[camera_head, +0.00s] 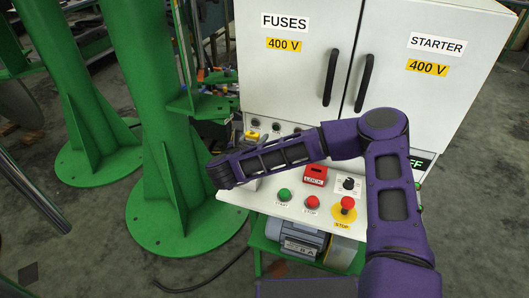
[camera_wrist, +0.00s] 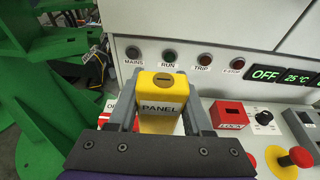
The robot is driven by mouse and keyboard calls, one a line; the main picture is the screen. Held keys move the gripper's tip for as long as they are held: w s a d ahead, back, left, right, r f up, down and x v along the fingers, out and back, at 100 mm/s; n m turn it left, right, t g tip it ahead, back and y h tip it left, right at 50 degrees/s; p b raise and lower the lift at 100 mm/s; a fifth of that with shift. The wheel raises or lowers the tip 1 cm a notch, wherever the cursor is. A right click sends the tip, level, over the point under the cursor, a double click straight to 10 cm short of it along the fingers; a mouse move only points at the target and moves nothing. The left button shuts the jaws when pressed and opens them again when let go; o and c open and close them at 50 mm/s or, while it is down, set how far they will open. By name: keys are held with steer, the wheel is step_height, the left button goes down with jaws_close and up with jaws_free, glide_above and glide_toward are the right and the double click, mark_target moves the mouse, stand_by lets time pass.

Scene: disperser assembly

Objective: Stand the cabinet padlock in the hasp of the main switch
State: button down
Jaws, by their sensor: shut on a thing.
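My gripper (camera_wrist: 160,100) is shut on the yellow cabinet padlock (camera_wrist: 158,88), whose front reads PANEL. The padlock's slotted top faces the wrist camera, and its lower part is hidden between the grey fingers. In the head view a bit of the yellow padlock (camera_head: 252,136) shows beyond my purple arm, over the left end of the white control panel. I cannot tell whether the padlock touches anything below.
The panel carries a red LOCK box (camera_head: 315,176), a black knob (camera_head: 348,184), a green START button (camera_head: 284,195) and red stop buttons (camera_head: 312,202). The white cabinet (camera_head: 300,70) rises behind. A green column (camera_head: 150,90) stands left.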

steer(key=shift+w+a+r, duration=0.3)
steer(key=shift+w, duration=0.2)
steer(key=shift+f+b, duration=2.05)
steer(key=shift+f, duration=0.85)
steer(key=shift+f+b, duration=1.6)
steer(key=shift+f, duration=0.6)
steer(key=shift+c, duration=1.2)
jaws_free()
steer(key=shift+s, duration=0.1)
steer(key=shift+f, duration=0.1)
steer(key=shift+s, duration=0.1)
